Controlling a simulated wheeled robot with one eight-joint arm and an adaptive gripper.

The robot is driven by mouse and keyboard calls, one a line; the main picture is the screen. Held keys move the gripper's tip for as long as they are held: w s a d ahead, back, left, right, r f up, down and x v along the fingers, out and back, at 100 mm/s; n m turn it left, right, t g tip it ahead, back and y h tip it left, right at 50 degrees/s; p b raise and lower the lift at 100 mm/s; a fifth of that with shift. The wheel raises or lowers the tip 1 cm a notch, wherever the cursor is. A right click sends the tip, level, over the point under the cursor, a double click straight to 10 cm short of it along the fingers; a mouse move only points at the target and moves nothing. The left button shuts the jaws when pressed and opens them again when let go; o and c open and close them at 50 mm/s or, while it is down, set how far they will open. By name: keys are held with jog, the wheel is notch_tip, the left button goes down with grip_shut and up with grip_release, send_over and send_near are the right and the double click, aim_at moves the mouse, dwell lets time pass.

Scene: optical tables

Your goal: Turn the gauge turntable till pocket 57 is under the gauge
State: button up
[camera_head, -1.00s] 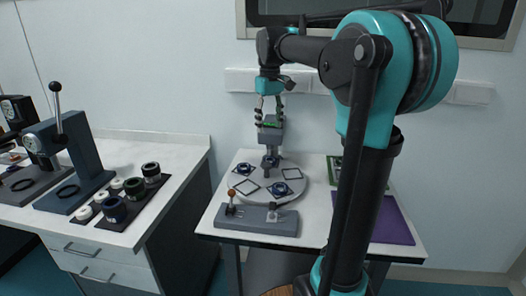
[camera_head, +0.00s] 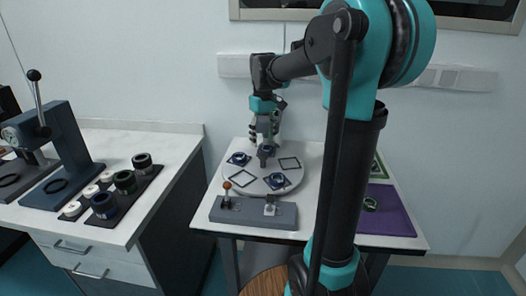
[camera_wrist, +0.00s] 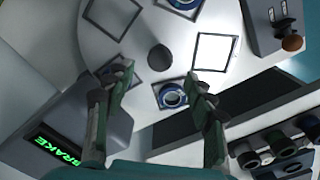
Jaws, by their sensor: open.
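The round pale turntable (camera_head: 262,190) lies on the table below my gripper (camera_head: 265,138). In the wrist view, its surface (camera_wrist: 190,72) carries several square pockets. My gripper is empty and apart from the knob. The gauge housing with a green BRAKE display (camera_wrist: 55,145) is partly behind my left finger, with a pocket frame beside it. Pocket numbers are not legible.
A grey base (camera_head: 245,215) with an orange-knobbed lever (camera_head: 227,186) stands at the turntable's front. A purple mat (camera_head: 388,215) lies to the right, partly behind my arm. A left bench holds a press (camera_head: 65,150) and several rings on a dark tray (camera_head: 130,200).

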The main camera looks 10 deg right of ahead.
aim_at(263, 153)
notch_tip(263, 153, down, 6)
jog(key=shift+r, duration=0.1)
dwell(0.4)
grip_shut()
